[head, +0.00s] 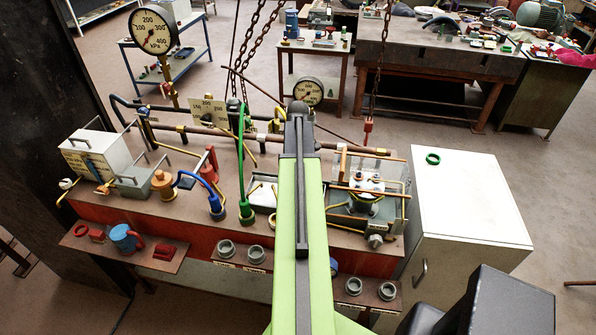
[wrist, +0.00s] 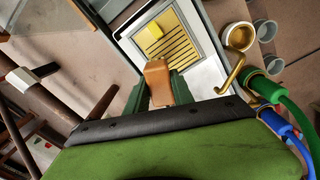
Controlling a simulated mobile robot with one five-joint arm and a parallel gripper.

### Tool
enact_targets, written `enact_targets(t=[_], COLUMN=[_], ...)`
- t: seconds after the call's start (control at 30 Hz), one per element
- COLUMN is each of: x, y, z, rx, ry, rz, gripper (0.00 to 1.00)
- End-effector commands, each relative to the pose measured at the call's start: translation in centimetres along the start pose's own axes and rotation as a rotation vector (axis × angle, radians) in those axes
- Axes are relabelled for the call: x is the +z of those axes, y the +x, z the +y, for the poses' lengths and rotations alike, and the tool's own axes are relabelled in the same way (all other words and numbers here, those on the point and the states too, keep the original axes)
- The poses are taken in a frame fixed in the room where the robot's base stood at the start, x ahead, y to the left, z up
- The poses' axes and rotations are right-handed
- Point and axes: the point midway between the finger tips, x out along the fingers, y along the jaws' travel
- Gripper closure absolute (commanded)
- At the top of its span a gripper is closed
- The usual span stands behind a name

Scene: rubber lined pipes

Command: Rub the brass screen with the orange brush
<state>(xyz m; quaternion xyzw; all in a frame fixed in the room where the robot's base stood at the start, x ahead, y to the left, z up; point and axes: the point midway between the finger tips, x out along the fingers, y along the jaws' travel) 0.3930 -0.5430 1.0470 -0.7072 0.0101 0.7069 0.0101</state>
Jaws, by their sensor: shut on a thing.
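The brass screen (wrist: 172,50) is a yellow slatted plate set in a pale grey frame, at the top centre of the wrist view. A small yellow block (wrist: 150,33) shows on its left part. My gripper (wrist: 158,88) has dark green fingers, shut on the orange brush (wrist: 157,75), an orange-brown block. The brush appears just below the screen's near edge in the wrist view; I cannot tell its height above the frame. In the head view my green arm covers the middle of the bench, and gripper and brush are hidden; the screen cannot be made out.
A green hose (head: 243,165) and a blue hose (head: 190,176) rise from the bench left of my arm. A glass-sided box (head: 370,190) stands at right. Pressure gauges (head: 154,30) and hanging chains (head: 377,60) stand behind. A white cabinet (head: 465,195) is at far right.

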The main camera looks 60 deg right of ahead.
Motion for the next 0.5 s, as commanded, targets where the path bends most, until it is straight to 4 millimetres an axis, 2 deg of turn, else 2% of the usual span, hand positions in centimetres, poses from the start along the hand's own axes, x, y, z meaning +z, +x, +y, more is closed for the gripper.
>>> enact_targets(t=[0.03, 0.17, 0.5], x=[0.0, 0.0, 0.0], y=[-1.3, -2.6, -2.6], z=[0.0, 0.0, 0.0], rx=[0.000, 0.000, 0.000], ry=[0.000, 0.000, 0.000], rz=[0.000, 0.000, 0.000], gripper=[1.00, 1.00, 1.00])
